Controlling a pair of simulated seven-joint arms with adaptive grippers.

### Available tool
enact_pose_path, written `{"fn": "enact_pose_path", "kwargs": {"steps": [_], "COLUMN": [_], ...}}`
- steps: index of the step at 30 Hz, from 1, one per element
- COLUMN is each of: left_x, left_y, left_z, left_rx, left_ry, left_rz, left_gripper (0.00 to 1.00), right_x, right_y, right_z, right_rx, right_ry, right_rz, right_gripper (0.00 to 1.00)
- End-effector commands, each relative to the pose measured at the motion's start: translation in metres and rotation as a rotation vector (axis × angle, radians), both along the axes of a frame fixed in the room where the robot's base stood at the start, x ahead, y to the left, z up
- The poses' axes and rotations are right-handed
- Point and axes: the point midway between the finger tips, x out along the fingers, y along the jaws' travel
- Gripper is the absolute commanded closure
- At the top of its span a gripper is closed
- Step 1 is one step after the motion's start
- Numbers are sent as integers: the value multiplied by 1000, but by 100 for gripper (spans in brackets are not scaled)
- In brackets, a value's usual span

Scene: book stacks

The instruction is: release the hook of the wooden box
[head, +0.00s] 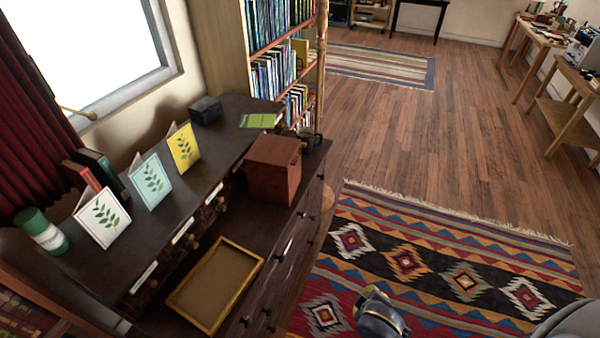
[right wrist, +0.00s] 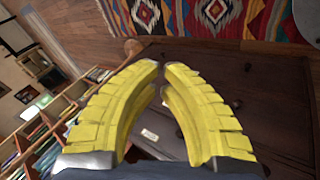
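The reddish-brown wooden box (head: 273,170) stands on the dark desk in the head view, near its far right end. Its lid looks shut. I cannot make out the hook clearly. My right gripper (right wrist: 160,68) shows in the right wrist view. Its yellow ribbed fingers bow outward and their tips nearly meet, with only a thin gap and nothing visible between them. The box cannot be made out in that view. A dark part with yellow, likely of my right arm, shows at the bottom of the head view, well off the box. My left gripper is not in view.
The dark desk (head: 100,262) carries leaf-pattern cards (head: 153,181), books, a green cylinder (head: 41,231), a black box (head: 205,110) and a yellow-framed tray (head: 215,285). A dark mug-like object (head: 309,139) stands close behind the wooden box. A bookcase (head: 225,40) rises beyond; the patterned rug (head: 440,270) is clear.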

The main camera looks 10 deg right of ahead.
Motion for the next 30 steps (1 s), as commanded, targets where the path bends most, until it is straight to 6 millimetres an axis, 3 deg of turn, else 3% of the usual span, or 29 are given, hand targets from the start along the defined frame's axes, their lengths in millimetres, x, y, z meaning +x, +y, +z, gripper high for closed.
{"fn": "enact_pose_path", "kwargs": {"steps": [1, 4, 23, 30], "left_x": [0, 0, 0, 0], "left_y": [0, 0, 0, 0], "left_z": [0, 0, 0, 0], "left_rx": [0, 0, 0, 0], "left_ry": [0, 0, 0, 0], "left_rz": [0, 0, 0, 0], "left_gripper": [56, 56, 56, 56], "right_x": [16, 41, 211, 273], "right_y": [0, 2, 44, 61], "right_z": [23, 50, 137, 179], "right_rx": [-4, 1, 102, 134], "right_ry": [-27, -46, -67, -63], "right_rz": [3, 12, 142, 204], "right_gripper": [100, 100, 100, 100]}}
